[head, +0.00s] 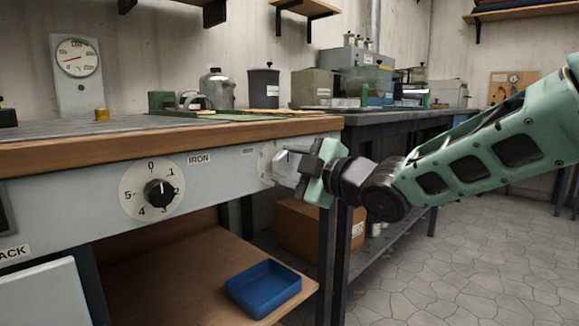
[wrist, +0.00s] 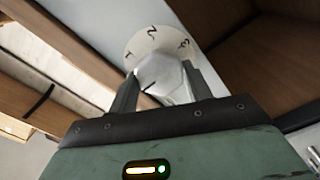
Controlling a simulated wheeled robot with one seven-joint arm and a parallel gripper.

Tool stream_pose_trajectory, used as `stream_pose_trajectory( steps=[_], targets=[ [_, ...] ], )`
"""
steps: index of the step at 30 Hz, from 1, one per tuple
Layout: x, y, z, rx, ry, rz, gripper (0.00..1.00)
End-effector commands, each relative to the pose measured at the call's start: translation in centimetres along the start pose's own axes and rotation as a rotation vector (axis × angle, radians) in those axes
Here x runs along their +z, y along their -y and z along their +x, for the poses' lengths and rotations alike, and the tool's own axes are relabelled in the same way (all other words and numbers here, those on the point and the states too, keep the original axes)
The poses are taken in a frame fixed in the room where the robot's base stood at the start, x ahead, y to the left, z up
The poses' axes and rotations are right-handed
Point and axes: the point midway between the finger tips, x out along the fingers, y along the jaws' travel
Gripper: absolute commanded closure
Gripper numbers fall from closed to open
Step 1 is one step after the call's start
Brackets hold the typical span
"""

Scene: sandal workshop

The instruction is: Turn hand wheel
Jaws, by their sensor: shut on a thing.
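A pale grey faceted knob (wrist: 160,74) with a dark pointer line sits on a round white dial (wrist: 152,45) with numerals; 1, 2 and what looks like 3 show. My gripper (wrist: 162,84) is shut on this knob, one finger on each side. In the head view, my gripper (head: 292,166) reaches from the right to the right end of the bench's grey front panel (head: 225,172), and its fingers partly cover the knob. No spoked hand wheel shows; I cannot tell whether this knob is the wheel meant.
A black knob on a white dial (head: 135,178), numbered 0 to 5 near an IRON label, is further left on the panel. A blue tray (head: 263,289) lies on the shelf below. A gauge (head: 77,58) stands on the bench. Floor (head: 470,250) at the right is clear.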

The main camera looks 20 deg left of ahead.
Motion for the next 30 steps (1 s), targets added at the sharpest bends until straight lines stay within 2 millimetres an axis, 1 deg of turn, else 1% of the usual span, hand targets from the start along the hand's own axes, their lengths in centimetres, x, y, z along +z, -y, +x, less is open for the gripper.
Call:
stream_pose_trajectory(
  steps=[1,3,12,16,20,30],
  targets=[
    [0.2,0.2,0.0,-0.003,0.004,0.0,0.48],
    [0.2,0.1,0.0,-0.003,0.003,0.0,0.3],
    [0.1,0.0,-0.1,-0.001,0.001,0.001,0.3],
    [0.0,0.0,-0.9,-0.002,0.002,0.001,0.3],
    [0.0,-0.2,-3.1,-0.001,0.003,0.0,0.3],
    [0.0,-0.2,-11.1,-0.001,0.006,0.001,0.3]
  ],
)
